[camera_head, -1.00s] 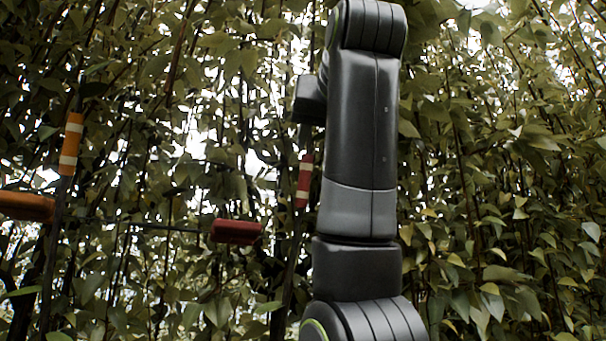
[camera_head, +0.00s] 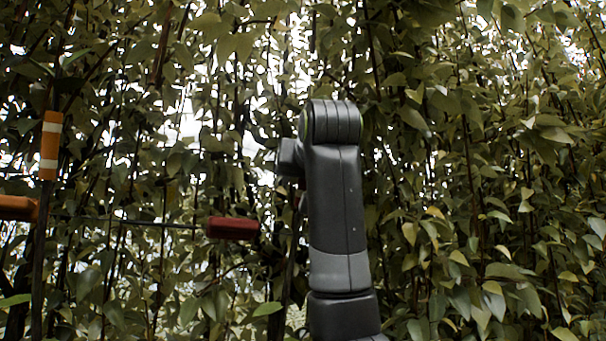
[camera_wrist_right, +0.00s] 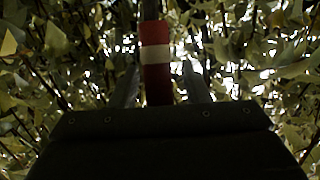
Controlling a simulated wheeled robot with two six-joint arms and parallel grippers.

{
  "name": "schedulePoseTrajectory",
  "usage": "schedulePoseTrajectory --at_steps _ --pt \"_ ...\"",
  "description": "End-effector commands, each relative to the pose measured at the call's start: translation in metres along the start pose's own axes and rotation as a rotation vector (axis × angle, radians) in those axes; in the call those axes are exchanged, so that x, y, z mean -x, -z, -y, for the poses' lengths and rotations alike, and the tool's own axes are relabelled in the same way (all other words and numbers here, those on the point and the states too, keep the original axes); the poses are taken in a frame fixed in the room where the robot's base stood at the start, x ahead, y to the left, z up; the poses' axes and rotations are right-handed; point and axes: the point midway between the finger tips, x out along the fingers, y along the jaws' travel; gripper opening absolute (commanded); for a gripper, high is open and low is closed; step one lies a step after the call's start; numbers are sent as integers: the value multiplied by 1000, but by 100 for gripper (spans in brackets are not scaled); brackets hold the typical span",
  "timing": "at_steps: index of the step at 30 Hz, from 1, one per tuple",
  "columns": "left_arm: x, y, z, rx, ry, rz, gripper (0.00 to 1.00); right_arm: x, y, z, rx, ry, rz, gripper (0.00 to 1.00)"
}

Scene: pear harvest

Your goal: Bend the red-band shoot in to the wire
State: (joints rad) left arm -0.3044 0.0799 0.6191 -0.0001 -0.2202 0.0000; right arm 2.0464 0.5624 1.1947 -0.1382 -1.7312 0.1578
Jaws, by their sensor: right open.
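The red band with a white stripe (camera_wrist_right: 156,70) is on a dark upright shoot, centred in the right wrist view. My right gripper (camera_wrist_right: 161,76) is open, with one finger on each side of the band; I cannot tell whether either touches it. In the head view my right arm hides most of the band, and the dark shoot (camera_head: 291,268) shows below, left of the arm. The thin dark wire (camera_head: 135,222) runs level at left, with a dark red block (camera_head: 233,228) at its right part, left of the shoot. My left gripper is not in view.
An orange band with white stripes (camera_head: 50,146) is on another shoot at far left, beside an orange block (camera_head: 18,208). Dense leaves and thin stems fill the background and the right side (camera_head: 500,230).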

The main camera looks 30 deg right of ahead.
Motion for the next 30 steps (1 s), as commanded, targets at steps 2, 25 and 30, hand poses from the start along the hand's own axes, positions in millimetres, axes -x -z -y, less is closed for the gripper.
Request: schedulePoseTrajectory --at_steps 2,25,30 --pt "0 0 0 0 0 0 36 0 0 0 0 0 0 42" --pt "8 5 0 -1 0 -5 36 -11 7 3 5 -3 29 0" --pt "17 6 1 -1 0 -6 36 -31 14 7 15 -7 83 0"
